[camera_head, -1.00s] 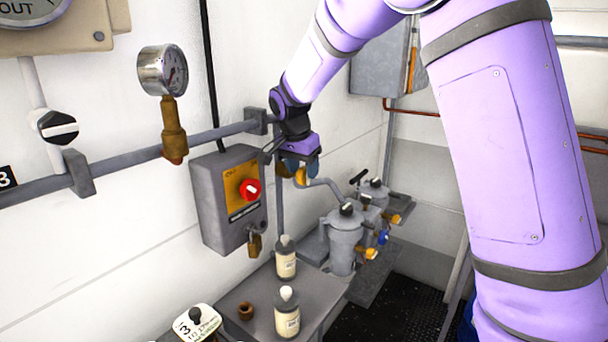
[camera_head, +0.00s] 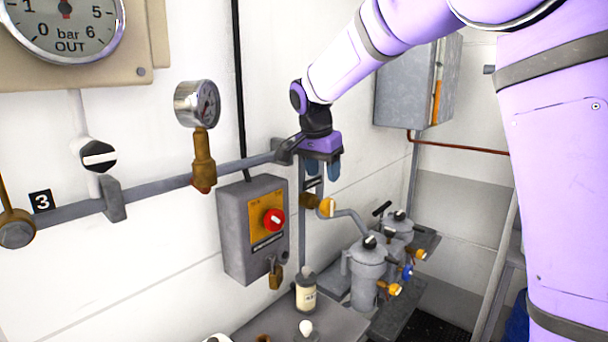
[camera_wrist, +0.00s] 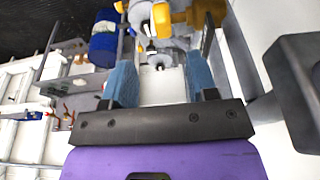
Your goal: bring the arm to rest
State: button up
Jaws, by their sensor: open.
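My gripper (camera_head: 322,170) is at the end of my lilac arm in the head view, pointing down beside the wall pipe. It is just right of the grey switch box and above the brass valve (camera_head: 318,205) with a yellow knob. In the wrist view, its two blue fingertips (camera_wrist: 160,82) stand apart with nothing held between them. A yellow valve part (camera_wrist: 190,14) shows beyond the fingers there. I cannot tell the exact gap between the gripper and the valve.
A grey switch box (camera_head: 253,230) with a red knob hangs on the wall. A pressure gauge (camera_head: 197,104) stands on the pipe (camera_head: 150,187). Grey filter canisters (camera_head: 368,272) are at lower right. A bottle (camera_head: 306,291) stands on the bench (camera_head: 265,322). A grey cabinet (camera_head: 405,85) is behind my arm.

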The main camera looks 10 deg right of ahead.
jog(key=s+d+r+n+t+y, duration=0.1)
jog(key=s+d+r+n, duration=0.15)
jog(key=s, duration=0.65)
jog(key=s+d+r+n+y, duration=0.1)
jog(key=s+d+n, duration=0.2)
jog(key=s, duration=0.5)
jog(key=s+d+r+n+t+y, duration=0.1)
jog(key=s+d+r+n, duration=0.15)
jog(key=s, duration=0.65)
jog(key=s+d+f+n+t, duration=0.1)
jog(key=s+f, duration=0.3)
jog(key=s, duration=0.5)
jog(key=shift+s+f+n+h, duration=0.15)
jog(key=shift+s+n+h, duration=0.15)
jog(key=shift+n, duration=0.6)
